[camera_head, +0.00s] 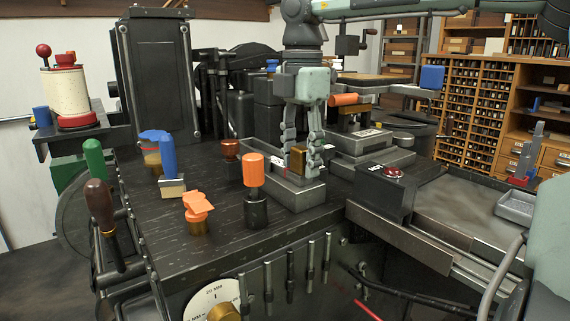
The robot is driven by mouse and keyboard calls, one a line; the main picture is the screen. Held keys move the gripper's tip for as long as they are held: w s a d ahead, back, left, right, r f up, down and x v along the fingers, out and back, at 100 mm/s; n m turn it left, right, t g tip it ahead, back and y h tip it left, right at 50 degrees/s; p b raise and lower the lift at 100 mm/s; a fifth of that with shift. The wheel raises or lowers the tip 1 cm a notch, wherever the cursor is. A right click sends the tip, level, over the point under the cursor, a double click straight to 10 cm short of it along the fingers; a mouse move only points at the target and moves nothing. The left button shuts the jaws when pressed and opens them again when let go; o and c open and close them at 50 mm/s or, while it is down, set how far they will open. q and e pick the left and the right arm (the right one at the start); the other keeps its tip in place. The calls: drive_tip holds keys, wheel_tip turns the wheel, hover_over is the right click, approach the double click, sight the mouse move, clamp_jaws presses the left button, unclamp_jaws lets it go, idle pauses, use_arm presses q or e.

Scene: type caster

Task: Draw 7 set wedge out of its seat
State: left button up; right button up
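My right gripper (301,165) points straight down over a grey metal housing (300,197) at the back right of the dark bench. Its two fingers are apart, with a brass block (298,158) showing between them. I cannot tell whether the fingers touch the block or stand clear of it. The block stands at the top of the housing, and its lower part is hidden. No readable 7 shows on it, so I cannot tell whether it is the set wedge. A small red and white label (281,163) sits beside the left finger. My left gripper is not in view.
An orange-topped cylinder (253,169), an orange-handled brass piece (198,206) and a blue-handled tool (169,165) stand on the bench, left of the gripper. A black box with a red button (394,173) stands to the right. A tall dark column (153,75) rises behind.

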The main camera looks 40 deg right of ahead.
clamp_jaws()
drive_tip(key=shift+s, duration=0.2)
drive_tip(key=shift+s+a+b, duration=0.15)
drive_tip(key=shift+s+b, duration=0.45)
drive_tip(key=shift+s, duration=0.45)
drive_tip(key=shift+s+a+b, duration=0.1)
drive_tip(key=shift+s+b, duration=0.5)
drive_tip(key=shift+s, duration=0.4)
drive_tip(key=shift+r, duration=0.1)
drive_tip(key=shift+o, duration=1.7)
unclamp_jaws()
wheel_tip(320, 180, up, 12)
